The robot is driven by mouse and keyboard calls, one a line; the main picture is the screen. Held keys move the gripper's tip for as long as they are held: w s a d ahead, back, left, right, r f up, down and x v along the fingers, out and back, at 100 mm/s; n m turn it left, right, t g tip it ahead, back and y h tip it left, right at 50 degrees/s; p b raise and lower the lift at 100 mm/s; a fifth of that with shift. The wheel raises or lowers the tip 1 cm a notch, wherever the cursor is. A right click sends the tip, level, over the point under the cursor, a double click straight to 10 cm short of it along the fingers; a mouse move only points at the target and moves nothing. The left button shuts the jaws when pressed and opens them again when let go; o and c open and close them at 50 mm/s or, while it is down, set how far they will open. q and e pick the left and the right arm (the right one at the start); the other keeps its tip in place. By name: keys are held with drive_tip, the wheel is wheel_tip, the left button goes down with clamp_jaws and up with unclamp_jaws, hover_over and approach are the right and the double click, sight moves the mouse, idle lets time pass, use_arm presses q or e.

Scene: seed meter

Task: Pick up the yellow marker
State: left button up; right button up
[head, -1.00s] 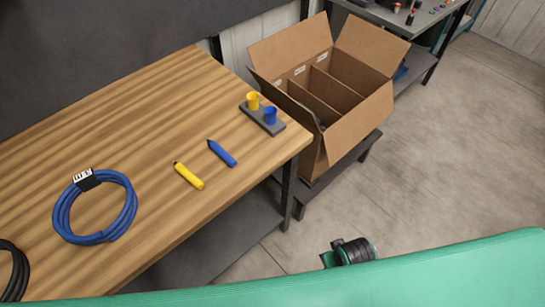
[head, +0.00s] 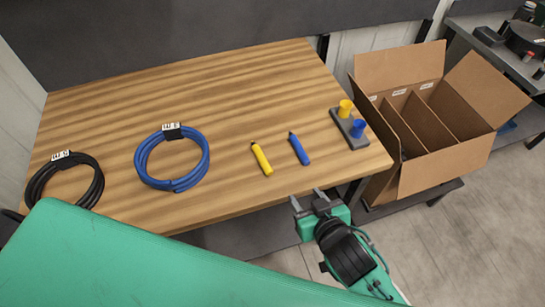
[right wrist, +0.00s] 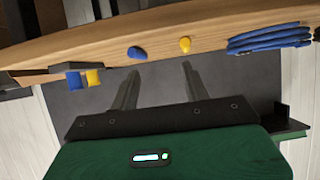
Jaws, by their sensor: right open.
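The yellow marker (head: 262,159) lies on the wooden table (head: 220,100), left of the blue marker (head: 299,149). Both markers have dark tips pointing toward the back of the table. My right gripper (head: 307,199) is open and empty, just off the table's front edge, below and to the right of the yellow marker. In the right wrist view my open fingers (right wrist: 157,85) point toward the table edge. The yellow marker (right wrist: 185,44) and the blue marker (right wrist: 138,53) show end-on beyond them. My left gripper is not in view.
A grey holder (head: 350,130) with a yellow cup and a blue cup stands at the table's right end. A blue cable coil (head: 205,160) and a black cable coil (head: 98,185) lie to the left. An open cardboard box (head: 425,172) with dividers stands beyond the table's right edge.

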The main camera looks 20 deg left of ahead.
sight(269, 169)
drive_tip(key=w+a+f, duration=0.1)
drive_tip(key=a, duration=0.2)
drive_tip(key=w+a+f+n+y, duration=0.1)
drive_tip(key=w+a, duration=0.1)
drive_tip(key=a, duration=0.1)
drive_tip(key=w+a+f+y+p, duration=0.1)
drive_tip(key=w+a, duration=0.1)
drive_tip(key=shift+a+n, duration=0.3)
drive_tip(key=shift+a, duration=0.1)
drive_tip(key=p+x, duration=0.1)
drive_tip(key=x, duration=0.3)
drive_tip(key=shift+r+p, duration=0.2)
drive_tip(key=shift+p, duration=0.1)
drive_tip(key=shift+w+a+f, duration=0.35)
drive_tip(key=shift+w+a, duration=0.05)
drive_tip(key=shift+w, duration=0.05)
clamp_jaws()
